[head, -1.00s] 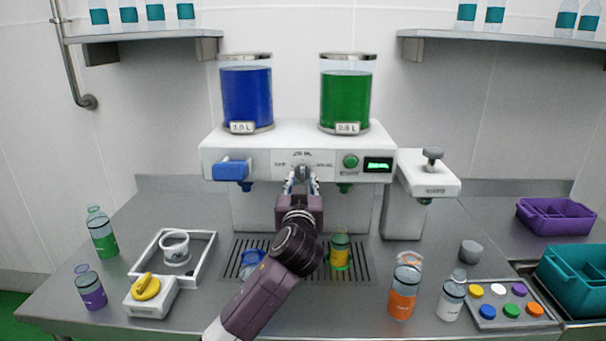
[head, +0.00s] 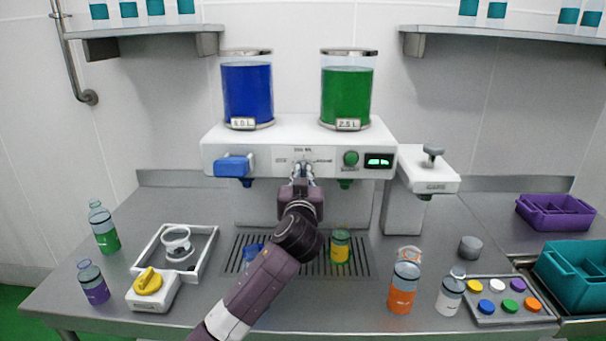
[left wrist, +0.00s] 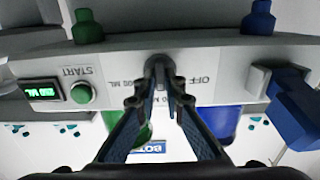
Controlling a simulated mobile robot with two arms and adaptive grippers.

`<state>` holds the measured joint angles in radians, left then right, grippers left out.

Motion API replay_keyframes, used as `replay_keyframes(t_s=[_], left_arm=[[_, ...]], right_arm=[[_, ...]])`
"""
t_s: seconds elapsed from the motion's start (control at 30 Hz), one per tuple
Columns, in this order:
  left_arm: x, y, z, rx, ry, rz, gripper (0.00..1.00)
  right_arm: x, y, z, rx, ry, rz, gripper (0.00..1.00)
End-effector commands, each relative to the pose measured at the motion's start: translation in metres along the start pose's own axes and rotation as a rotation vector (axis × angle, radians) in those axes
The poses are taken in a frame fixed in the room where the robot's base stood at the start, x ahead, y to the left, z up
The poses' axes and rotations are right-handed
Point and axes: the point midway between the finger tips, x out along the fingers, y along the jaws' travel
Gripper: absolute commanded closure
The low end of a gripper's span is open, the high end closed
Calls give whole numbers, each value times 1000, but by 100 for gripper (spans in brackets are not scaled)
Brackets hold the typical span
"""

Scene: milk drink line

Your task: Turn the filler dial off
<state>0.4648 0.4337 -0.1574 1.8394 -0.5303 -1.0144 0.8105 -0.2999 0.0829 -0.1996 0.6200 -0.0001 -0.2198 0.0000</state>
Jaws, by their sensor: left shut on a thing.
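The filler (head: 225,135) is a white box with a blue tank (head: 247,95) and a green tank (head: 346,98) on top. Its grey dial (left wrist: 158,70) is at the middle of the front panel, with the word OFF beside it in the upside-down left wrist view. My left gripper (head: 304,174) is shut on the dial, its fingers (left wrist: 158,98) on both sides of the knob. In the head view the gripper hides most of the dial. The dial's exact setting is hard to read. My right gripper is out of view.
A green start button (head: 351,158) and a lit display (head: 379,161) are right of the dial, a blue lever (head: 234,166) left. A blue item (head: 252,252) is partly behind my arm.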

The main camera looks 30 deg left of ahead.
Motion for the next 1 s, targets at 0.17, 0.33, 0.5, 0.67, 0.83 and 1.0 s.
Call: replay_keyframes(t_s=[0.17,0.33,0.5,0.67,0.83,1.0], left_arm=[[0,0,2,-17,-1,0,100],[0,0,3,-78,-2,1,100],[0,0,5,-193,-2,1,100],[0,0,6,-336,-2,0,100],[0,0,5,-499,-4,1,100],[0,-1,4,-657,-4,1,100]], right_arm=[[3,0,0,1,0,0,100],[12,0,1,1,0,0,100],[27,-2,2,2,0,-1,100],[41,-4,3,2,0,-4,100],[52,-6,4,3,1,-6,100],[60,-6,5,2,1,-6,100]])
